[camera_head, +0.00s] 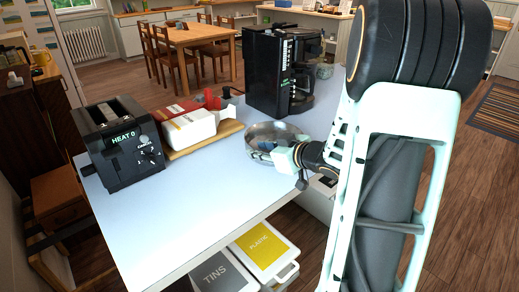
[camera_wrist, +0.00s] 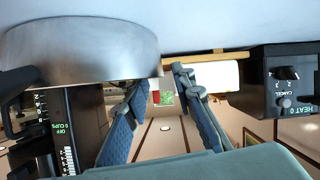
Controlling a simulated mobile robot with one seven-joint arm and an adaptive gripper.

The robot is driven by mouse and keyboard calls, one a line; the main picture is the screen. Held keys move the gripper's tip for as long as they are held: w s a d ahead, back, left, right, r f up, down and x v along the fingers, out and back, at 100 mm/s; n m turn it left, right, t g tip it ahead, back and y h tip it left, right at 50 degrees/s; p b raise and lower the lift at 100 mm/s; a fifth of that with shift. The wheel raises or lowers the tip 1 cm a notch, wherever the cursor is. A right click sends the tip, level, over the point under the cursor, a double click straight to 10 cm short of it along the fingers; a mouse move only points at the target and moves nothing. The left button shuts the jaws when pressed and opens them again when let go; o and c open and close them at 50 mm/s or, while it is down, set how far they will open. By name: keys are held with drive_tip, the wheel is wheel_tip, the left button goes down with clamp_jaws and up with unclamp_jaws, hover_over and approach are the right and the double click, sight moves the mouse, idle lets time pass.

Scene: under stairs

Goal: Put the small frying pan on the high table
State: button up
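The small frying pan (camera_head: 277,130), a round metal pan, appears to rest upright on the pale tabletop (camera_head: 190,205) near its right edge. My gripper (camera_head: 262,151) reaches over the pan's near rim from the right. In the upside-down wrist view, the pan's wall (camera_wrist: 85,50) fills the upper left. My gripper's fingers (camera_wrist: 160,80) are apart there, one overlapping the rim side and one just beyond the pan's edge; firm contact is not visible. The pan's handle cannot be made out clearly. Which table is the high table is unclear; a wooden dining table (camera_head: 205,36) stands behind.
A black coffee machine (camera_head: 265,75) stands behind the pan. A white package (camera_head: 188,128) on a wooden board and a black toaster (camera_head: 118,145) stand to the left. Bins (camera_head: 265,250) sit below the front edge. The tabletop's front middle is clear.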

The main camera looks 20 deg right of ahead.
drive_tip(key=shift+s+d+r, duration=0.1)
drive_tip(key=shift+s+r, duration=0.1)
drive_tip(key=shift+r, duration=0.05)
drive_tip(key=p+v, duration=0.2)
drive_tip(key=v, duration=0.9)
drive_tip(key=shift+s, duration=0.25)
drive_tip(key=shift+d, duration=0.1)
